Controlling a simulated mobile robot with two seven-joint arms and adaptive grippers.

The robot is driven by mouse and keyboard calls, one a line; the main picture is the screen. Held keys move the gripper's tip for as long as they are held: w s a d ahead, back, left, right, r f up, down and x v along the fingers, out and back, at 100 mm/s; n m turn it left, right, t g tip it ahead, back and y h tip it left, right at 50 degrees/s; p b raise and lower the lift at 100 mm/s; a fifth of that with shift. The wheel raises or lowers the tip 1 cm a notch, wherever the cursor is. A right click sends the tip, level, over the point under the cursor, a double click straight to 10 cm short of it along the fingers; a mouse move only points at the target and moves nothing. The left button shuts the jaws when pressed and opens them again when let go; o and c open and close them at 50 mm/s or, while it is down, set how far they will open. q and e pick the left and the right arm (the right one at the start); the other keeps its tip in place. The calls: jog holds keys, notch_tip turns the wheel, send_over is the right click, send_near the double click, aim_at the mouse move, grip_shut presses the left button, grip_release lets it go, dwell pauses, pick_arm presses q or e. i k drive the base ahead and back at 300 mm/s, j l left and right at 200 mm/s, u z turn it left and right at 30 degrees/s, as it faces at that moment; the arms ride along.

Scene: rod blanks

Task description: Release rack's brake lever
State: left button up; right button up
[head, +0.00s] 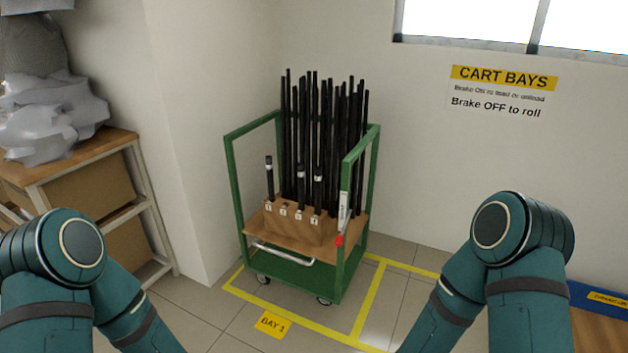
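The rack (340,270) is a green-framed cart on casters with a wooden shelf, standing in a yellow-taped floor bay against the wall. It holds several tall black rods (322,130) and a wooden block (293,226) with numbered slots and a few short rods. On its right front post is a light plate or lever (343,210) with a red end (339,240) below, likely the brake lever; its exact position is hard to tell. My two arms reach in from the lower left and lower right, away from the rack. Both grippers are outside the view.
A floor label reads BAY 1 (272,324). A wall sign (503,91) says brake on to load or unload, off to roll. A wooden shelf unit (75,160) with wrapped goods stands left. A blue-edged surface (600,298) is at lower right. Floor before the cart is clear.

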aim_at(340, 238)
jog(key=i+l, duration=0.1)
jog(key=i, duration=0.4)
jog(key=i+l+u, duration=0.15)
jog(key=i, duration=0.35)
